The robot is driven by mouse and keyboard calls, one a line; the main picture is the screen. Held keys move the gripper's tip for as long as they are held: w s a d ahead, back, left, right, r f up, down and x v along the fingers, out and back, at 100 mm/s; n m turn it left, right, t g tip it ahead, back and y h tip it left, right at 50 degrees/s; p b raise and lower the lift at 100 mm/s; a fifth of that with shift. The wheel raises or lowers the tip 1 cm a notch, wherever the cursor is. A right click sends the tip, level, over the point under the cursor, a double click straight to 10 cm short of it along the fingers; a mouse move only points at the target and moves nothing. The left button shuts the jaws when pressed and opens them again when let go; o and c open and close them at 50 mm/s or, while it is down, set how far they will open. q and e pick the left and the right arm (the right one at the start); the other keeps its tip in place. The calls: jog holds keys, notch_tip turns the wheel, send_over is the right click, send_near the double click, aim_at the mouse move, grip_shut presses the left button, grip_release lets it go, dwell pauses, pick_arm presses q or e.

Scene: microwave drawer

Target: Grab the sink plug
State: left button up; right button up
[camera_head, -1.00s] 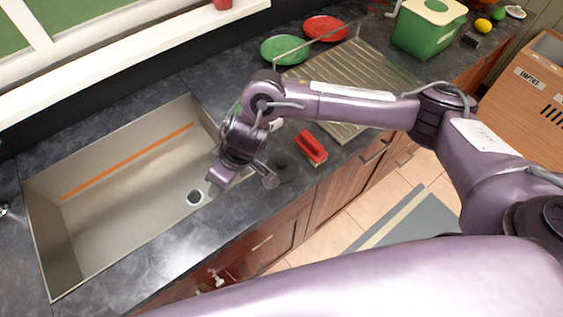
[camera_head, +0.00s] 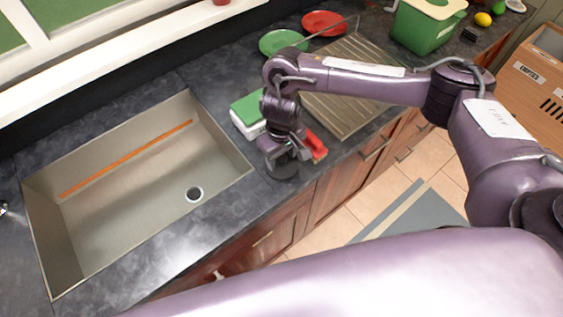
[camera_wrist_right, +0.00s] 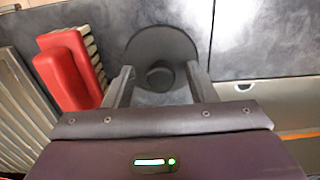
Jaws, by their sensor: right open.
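The sink plug (camera_wrist_right: 160,45) is a dark round disc with a small raised knob at its middle. It lies flat on the grey counter right of the sink, and in the head view it is partly hidden under my right gripper (camera_head: 284,160). In the right wrist view my right gripper (camera_wrist_right: 158,78) is open, with its two fingertips on either side of the plug's knob and nothing held. I cannot tell how high the fingertips are above the disc. The sink (camera_head: 110,190) with its drain hole (camera_head: 194,194) is to the left. My left gripper does not show.
A red object (camera_head: 316,146) lies close beside the plug, and it also shows in the right wrist view (camera_wrist_right: 72,70). A green-topped white block (camera_head: 247,112) sits behind the gripper. A ribbed drainboard (camera_head: 350,105) is to the right. The counter's front edge is close.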

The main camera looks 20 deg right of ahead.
jog(key=shift+f, duration=0.5)
jog(key=c, duration=1.1)
jog(key=shift+o, duration=0.2)
jog(key=shift+r, duration=0.1)
